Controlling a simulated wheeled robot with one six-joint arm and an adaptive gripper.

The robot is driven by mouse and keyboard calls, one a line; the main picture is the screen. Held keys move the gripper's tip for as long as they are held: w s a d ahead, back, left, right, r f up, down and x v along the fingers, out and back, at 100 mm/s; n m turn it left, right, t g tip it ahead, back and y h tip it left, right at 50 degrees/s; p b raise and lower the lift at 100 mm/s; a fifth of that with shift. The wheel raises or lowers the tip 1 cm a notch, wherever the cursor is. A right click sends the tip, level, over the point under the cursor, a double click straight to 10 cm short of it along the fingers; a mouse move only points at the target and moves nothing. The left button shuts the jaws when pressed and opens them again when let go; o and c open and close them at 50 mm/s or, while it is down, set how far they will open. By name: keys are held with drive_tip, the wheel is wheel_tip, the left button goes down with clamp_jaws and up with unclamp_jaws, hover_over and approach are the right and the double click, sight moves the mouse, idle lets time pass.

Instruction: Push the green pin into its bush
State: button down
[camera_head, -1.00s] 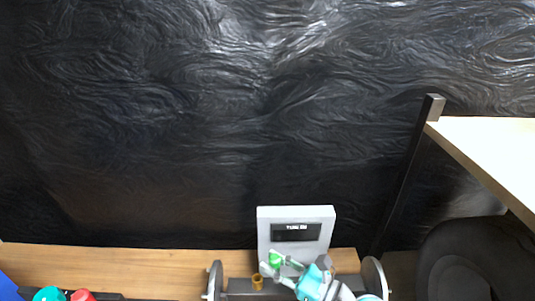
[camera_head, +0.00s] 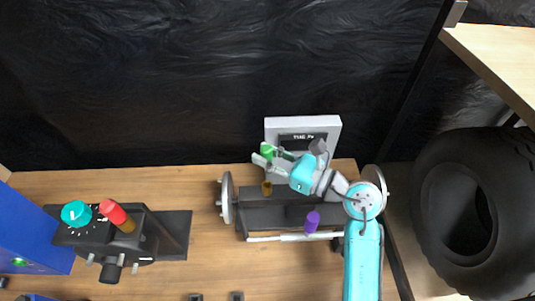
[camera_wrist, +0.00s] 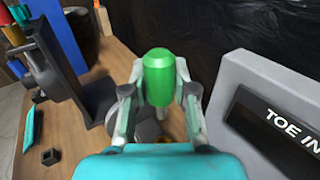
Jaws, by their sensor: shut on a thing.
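The green pin (camera_head: 266,150) is held in my gripper (camera_head: 270,157) in the head view, in front of the left side of a grey display box. In the wrist view the green pin (camera_wrist: 158,77) stands upright between the two fingers of my gripper (camera_wrist: 160,88), which are shut on it. A small brass-coloured bush (camera_head: 266,188) sits at the left end of the dark cart frame. The pin shows above it in the head view, with a gap between them.
The grey display box (camera_head: 333,127) stands close to the right of the pin. A wheel (camera_head: 226,201) is at the cart's left. A purple cylinder (camera_head: 312,222) stands on the frame. A red-handled fixture (camera_head: 113,212) is at left, a tyre (camera_head: 465,205) at right.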

drive_tip(key=shift+f, duration=2.8)
drive_tip(key=shift+f, duration=0.7)
idle(1.7)
drive_tip(key=shift+r, duration=0.35)
drive_tip(key=shift+f, duration=1.15)
idle(1.3)
